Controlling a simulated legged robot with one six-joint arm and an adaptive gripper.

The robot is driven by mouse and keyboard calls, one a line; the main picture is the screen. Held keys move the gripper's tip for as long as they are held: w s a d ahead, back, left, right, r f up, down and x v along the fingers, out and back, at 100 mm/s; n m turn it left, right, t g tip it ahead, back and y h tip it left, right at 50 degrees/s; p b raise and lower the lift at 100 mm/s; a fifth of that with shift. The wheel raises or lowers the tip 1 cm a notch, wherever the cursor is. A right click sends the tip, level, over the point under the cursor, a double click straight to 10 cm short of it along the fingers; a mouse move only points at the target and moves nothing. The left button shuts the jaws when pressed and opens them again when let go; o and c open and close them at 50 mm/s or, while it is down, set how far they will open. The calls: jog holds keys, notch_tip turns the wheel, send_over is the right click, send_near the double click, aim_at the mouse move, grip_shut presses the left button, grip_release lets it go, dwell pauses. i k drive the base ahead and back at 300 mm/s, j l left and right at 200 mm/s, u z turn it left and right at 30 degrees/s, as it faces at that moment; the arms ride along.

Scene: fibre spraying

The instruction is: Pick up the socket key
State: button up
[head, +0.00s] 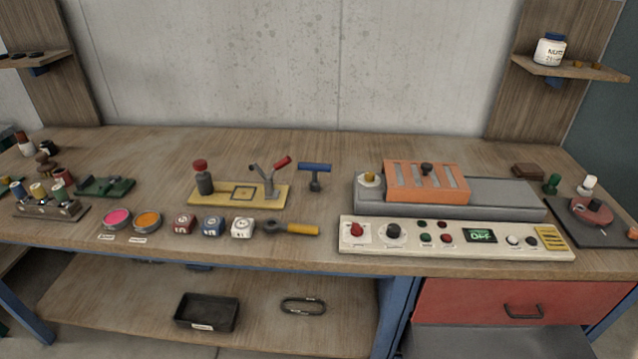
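A T-shaped tool with a blue crossbar and a dark shaft, which looks like the socket key (315,174), stands upright on the workbench (340,205) in the head view. It is right of a yellow plate fixture (218,197) and left of the grey and orange machine. A yellow-handled tool (298,229) with a dark ring end lies flat nearer the front edge. My gripper is not in view.
The machine (515,198) and its control panel (458,256) fill the right side. A red-tipped lever (282,161) rises close left of the T-shaped tool. Several small coloured blocks (213,225) line the front. The bench behind the T-shaped tool is clear up to the wall.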

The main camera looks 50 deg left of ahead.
aim_at(314, 183)
jog(key=i+u, duration=0.4)
jog(key=u, duration=1.8)
jog(key=i+j+z, duration=0.15)
jog(key=j, duration=0.2)
jog(key=j+z, duration=0.15)
jog(key=j, duration=0.25)
jog(key=i+j+z, duration=0.4)
jog(key=i+j, duration=0.15)
jog(key=j, duration=0.15)
jog(key=i+j+z, duration=0.2)
jog(key=j, duration=0.25)
jog(key=i+j+z, duration=0.2)
jog(key=i+l, duration=0.05)
jog(key=i, duration=0.05)
